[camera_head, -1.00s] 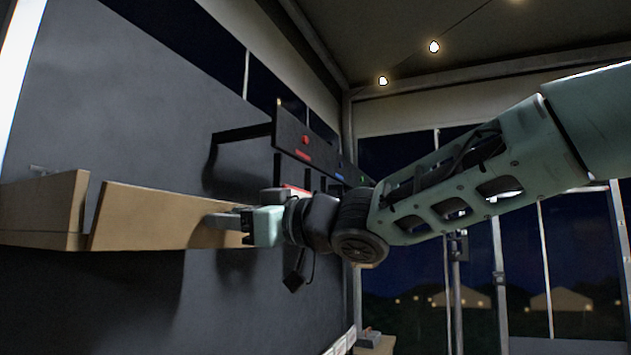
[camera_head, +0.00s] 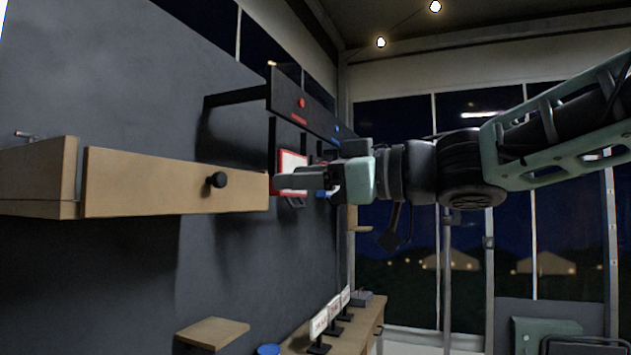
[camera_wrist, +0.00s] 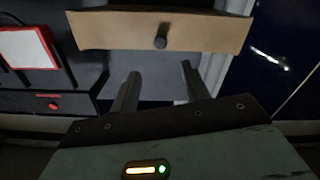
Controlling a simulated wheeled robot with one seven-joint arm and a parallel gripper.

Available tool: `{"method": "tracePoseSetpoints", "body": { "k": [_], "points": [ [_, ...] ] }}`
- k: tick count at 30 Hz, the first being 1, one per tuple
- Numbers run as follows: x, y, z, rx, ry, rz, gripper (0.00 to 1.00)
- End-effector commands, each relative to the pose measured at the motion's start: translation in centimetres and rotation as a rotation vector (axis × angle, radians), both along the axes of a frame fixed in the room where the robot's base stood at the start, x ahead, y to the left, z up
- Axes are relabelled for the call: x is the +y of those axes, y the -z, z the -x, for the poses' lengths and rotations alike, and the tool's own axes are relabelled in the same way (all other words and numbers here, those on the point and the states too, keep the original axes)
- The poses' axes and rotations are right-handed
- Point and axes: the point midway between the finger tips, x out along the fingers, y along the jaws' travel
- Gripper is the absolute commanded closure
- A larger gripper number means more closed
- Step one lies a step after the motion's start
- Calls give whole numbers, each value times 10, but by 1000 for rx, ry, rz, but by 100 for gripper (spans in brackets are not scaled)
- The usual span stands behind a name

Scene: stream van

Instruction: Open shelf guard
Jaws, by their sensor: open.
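The shelf guard (camera_head: 150,184) is a flat wooden board with a round black knob (camera_head: 216,180), on the front of a wooden shelf (camera_head: 40,175) on the dark wall. The board stands slightly off the shelf's end piece, with a narrow gap at its left. My gripper (camera_head: 290,181) is open and empty, to the right of the knob and apart from it. In the wrist view, the guard (camera_wrist: 200,30) and knob (camera_wrist: 160,42) lie ahead of my two parted fingers (camera_wrist: 158,82), with the knob roughly between them. The guard's hinge is not clear.
A black rail (camera_head: 300,105) with colored buttons and a red-framed white panel (camera_head: 292,168) are on the wall behind my gripper. Below are a small wooden ledge (camera_head: 212,332) and a bench (camera_head: 365,325) with small signs. Open air lies in front of the guard.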

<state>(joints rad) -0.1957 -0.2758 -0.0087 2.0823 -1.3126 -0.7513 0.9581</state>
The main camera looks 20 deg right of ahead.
Motion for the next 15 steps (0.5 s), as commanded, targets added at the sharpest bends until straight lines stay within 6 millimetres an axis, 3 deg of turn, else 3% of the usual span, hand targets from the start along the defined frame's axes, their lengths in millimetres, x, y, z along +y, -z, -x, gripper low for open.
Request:
{"method": "tracePoseSetpoints", "body": {
  "k": [5, 15],
  "points": [
    [-12, -1, 9, 1, 0, 2, 54],
    [-14, 1, 11, 3, -3, 2, 54]
  ]
}}
